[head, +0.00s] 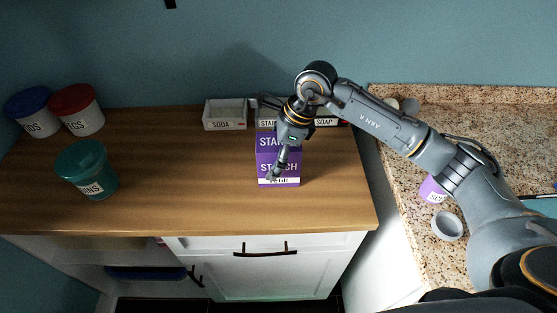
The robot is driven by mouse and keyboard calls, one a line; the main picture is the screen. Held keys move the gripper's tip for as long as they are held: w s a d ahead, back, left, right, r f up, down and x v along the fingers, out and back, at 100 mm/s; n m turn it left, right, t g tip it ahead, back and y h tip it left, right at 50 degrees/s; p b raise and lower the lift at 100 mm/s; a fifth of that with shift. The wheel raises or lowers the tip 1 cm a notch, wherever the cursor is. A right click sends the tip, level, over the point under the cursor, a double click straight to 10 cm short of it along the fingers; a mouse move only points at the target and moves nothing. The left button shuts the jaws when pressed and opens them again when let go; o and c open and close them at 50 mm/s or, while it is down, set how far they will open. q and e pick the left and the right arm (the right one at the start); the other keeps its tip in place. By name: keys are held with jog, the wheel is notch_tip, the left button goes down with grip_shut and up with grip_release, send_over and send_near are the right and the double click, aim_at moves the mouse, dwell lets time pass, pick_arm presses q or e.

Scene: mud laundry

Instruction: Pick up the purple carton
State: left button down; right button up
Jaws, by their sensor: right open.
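The purple carton (264,171), labelled STARCH, stands upright on the wooden counter (180,180), right of its middle and near the front edge. My right gripper (277,172) is open at the carton, with a finger showing in front of the carton's front face. Part of the carton's top and front is hidden behind the gripper. I cannot tell whether the fingers touch it. My left gripper is not in view.
Small white bins labelled SODA (225,115) and SOAP (325,118) stand along the wall behind the carton, with another partly hidden between them. Tubs with blue (28,98), red (75,99) and green (84,157) lids stand at left. The counter's middle is clear.

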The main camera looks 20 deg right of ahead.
jog(key=shift+f+b, duration=0.2)
jog(key=shift+b, duration=0.25)
dwell(0.4)
jog(key=shift+s, duration=0.15)
jog(key=c, duration=1.5)
